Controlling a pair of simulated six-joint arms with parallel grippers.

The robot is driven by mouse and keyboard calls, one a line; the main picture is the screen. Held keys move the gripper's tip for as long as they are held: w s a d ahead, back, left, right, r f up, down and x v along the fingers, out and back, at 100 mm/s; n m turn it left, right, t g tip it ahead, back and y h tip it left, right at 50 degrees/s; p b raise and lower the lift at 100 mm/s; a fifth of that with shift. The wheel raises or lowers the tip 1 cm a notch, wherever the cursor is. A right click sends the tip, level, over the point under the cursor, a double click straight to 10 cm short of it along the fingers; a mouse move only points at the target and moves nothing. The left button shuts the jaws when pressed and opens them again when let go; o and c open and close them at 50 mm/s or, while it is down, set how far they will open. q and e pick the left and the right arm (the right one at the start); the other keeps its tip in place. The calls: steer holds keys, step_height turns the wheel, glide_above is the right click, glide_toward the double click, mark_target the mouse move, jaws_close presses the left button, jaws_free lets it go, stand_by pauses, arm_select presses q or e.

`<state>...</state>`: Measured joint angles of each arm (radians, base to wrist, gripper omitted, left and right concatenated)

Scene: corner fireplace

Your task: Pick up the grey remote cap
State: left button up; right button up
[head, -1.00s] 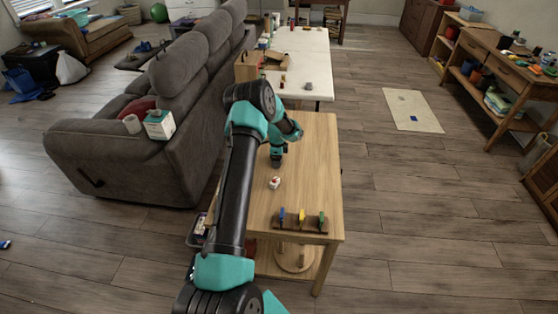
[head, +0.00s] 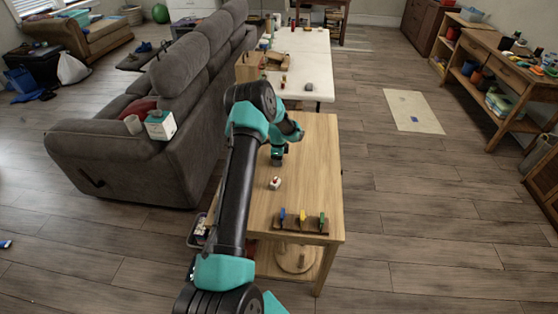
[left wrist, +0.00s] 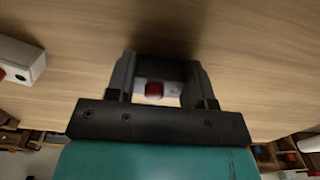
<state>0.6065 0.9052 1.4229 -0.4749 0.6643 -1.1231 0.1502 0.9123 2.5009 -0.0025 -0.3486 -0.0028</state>
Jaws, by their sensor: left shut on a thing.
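My left gripper (head: 277,160) is low over the front wooden table, pointing down. In the left wrist view its two fingers (left wrist: 158,80) are shut on a small pale grey piece with a red spot (left wrist: 155,90), which I take to be the grey remote cap. The cap is too hidden by the gripper to make out in the head view. A small white block with a dark dot and some red (left wrist: 20,62) lies beside the gripper; a small white item on the table (head: 275,183) is probably the same block. My right gripper is not in view.
A brown rack (head: 300,226) with blue, yellow and green pieces stands at the front edge of the wooden table (head: 315,165). A white table (head: 312,70) with several items is beyond. A grey sofa (head: 130,140) is at left. The table's right side is clear.

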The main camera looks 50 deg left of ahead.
arm_select(q)
step_height(320, 180, up, 10)
stand_by(0.6)
stand_by(0.4)
